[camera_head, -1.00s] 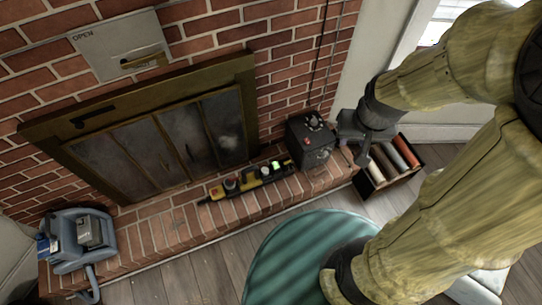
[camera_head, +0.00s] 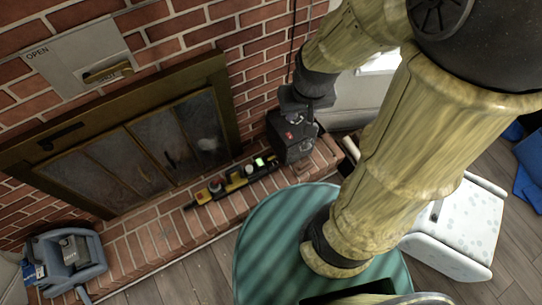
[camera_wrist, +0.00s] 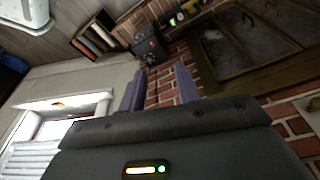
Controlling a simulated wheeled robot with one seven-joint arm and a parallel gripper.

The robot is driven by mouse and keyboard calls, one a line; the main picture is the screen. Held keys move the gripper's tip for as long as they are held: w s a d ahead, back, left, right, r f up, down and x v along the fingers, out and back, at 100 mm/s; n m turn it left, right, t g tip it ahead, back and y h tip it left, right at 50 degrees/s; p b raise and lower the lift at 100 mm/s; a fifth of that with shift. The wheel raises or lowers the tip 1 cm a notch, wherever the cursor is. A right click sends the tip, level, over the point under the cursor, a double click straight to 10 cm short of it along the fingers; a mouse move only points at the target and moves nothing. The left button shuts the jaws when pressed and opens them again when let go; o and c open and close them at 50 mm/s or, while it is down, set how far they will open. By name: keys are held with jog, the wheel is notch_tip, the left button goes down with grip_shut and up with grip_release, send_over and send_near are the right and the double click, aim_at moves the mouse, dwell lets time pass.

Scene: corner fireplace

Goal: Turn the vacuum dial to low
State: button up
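A black box (camera_head: 296,150) with a small red spot and knob-like parts on top stands at the right end of the brick hearth. It also shows in the wrist view (camera_wrist: 148,46). I cannot tell which control is the vacuum dial. A blue-grey machine (camera_head: 66,262), perhaps a vacuum, sits at the hearth's left end; no dial is readable on it. My gripper (camera_head: 298,106) overlaps the box's top in the head view. In the wrist view its two fingers (camera_wrist: 161,74) are apart with nothing between them; the box appears beyond them.
A yellow-and-black strip with knobs and a green light (camera_head: 232,182) lies on the hearth left of the box. A glass-panelled fireplace door (camera_head: 150,150) stands behind. A round green table (camera_head: 262,245) and a white patterned seat (camera_head: 462,225) are in front.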

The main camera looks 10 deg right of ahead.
jog(key=w+f+m+b, duration=0.2)
jog(key=w+f+b, duration=0.4)
jog(key=f+b, duration=0.35)
jog(key=w+f+m+g+b, duration=0.1)
jog(key=w+f+m+b, duration=0.2)
jog(key=w+f+b, duration=0.45)
jog(key=w+f+m+b, duration=0.2)
jog(key=w+f+b, duration=0.2)
jog(key=f+b, duration=0.75)
jog(key=m+g+b, duration=0.2)
jog(key=m+b, duration=0.5)
jog(key=b, duration=1.7)
send_over(271, 157)
notch_tip(271, 157, down, 36)
jog(key=shift+r, duration=0.2)
jog(key=shift+d+f, duration=0.1)
notch_tip(271, 157, down, 17)
jog(key=b, duration=0.6)
jog(key=shift+f+b, duration=0.1)
jog(key=shift+b, duration=0.3)
grip_shut()
